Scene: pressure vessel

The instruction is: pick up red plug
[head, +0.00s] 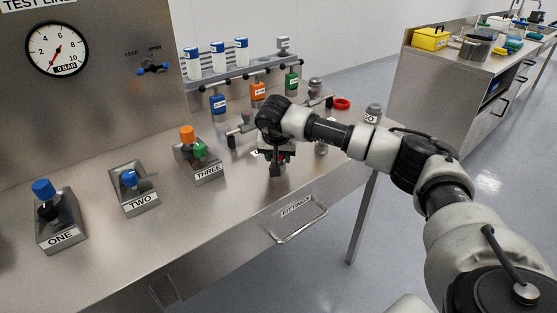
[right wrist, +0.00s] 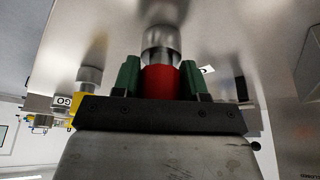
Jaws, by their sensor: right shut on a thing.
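The red plug (right wrist: 161,82) shows in the right wrist view, with a silver metal end (right wrist: 161,43) beyond its red band. The two green fingers of my right gripper (right wrist: 160,72) are shut on it, one on each side of the red band. In the head view my right gripper (head: 277,166) points down at the steel bench near its front edge, above the FITTINGS drawer. It hides most of the plug there. I cannot tell whether the plug touches the bench. My left gripper is not in view.
Blocks labelled ONE (head: 62,235), TWO (head: 134,202) and THREE (head: 206,172) stand left on the steel bench (head: 200,215). Blue, orange and green tagged fittings stand behind my gripper. A red ring (head: 341,104) and a GO piece (head: 373,114) are to the right.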

